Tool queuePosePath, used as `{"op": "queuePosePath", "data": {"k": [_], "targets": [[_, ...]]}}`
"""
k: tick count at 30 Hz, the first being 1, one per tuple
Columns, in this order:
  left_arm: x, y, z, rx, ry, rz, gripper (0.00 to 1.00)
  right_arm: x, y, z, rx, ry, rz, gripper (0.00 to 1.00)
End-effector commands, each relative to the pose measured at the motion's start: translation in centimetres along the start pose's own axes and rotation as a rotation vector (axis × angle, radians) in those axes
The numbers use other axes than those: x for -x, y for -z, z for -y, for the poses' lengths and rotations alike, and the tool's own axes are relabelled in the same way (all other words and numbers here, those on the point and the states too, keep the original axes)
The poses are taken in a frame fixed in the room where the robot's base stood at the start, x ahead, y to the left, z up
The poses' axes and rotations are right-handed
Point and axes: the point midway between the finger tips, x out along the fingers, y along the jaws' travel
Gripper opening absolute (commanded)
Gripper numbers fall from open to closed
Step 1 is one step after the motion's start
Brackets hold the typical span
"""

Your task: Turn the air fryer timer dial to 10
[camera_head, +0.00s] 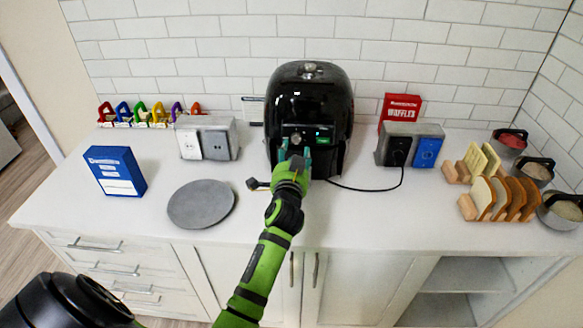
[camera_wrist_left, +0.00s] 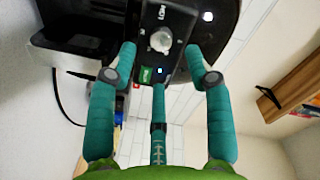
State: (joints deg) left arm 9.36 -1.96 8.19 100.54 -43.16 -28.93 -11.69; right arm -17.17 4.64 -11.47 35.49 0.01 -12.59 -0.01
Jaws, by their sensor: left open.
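The black air fryer (camera_head: 312,92) stands at the back middle of the counter against the tiled wall. Its control panel shows a round silver dial (camera_wrist_left: 161,40), a small blue light and a green label in the left wrist view. My left gripper (camera_head: 294,152) is in front of the panel in the head view. In the left wrist view its teal fingers (camera_wrist_left: 163,68) are spread open, with the dial beyond and between the tips. I cannot tell whether any finger touches the panel. The dial's setting is too small to read. My right gripper is not in view.
Outlet boxes (camera_head: 207,138) (camera_head: 410,146) flank the fryer; a black cord (camera_head: 365,188) runs to the right one. A red waffle box (camera_head: 400,107), bread racks (camera_head: 493,195) and pots (camera_head: 537,171) are right.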

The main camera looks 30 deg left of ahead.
Motion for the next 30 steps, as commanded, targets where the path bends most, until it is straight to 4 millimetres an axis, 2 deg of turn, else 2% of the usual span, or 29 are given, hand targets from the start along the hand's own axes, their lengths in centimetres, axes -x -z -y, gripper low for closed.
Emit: {"op": "queuePosePath", "data": {"k": [3, 10, 15, 30], "targets": [[2.7, -0.1, -0.1, 0.002, -0.002, 0.0, 0.52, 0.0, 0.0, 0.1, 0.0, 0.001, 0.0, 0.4], [6.0, 0.0, -0.1, 0.002, -0.001, 0.001, 0.52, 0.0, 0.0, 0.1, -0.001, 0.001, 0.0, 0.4], [6.7, 0.0, 0.1, 0.001, 0.0, 0.001, 0.52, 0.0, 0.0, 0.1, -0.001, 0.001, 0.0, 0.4], [6.7, -0.1, 0.0, 0.004, -0.003, 0.004, 0.52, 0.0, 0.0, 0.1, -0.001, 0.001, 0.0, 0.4]]}}
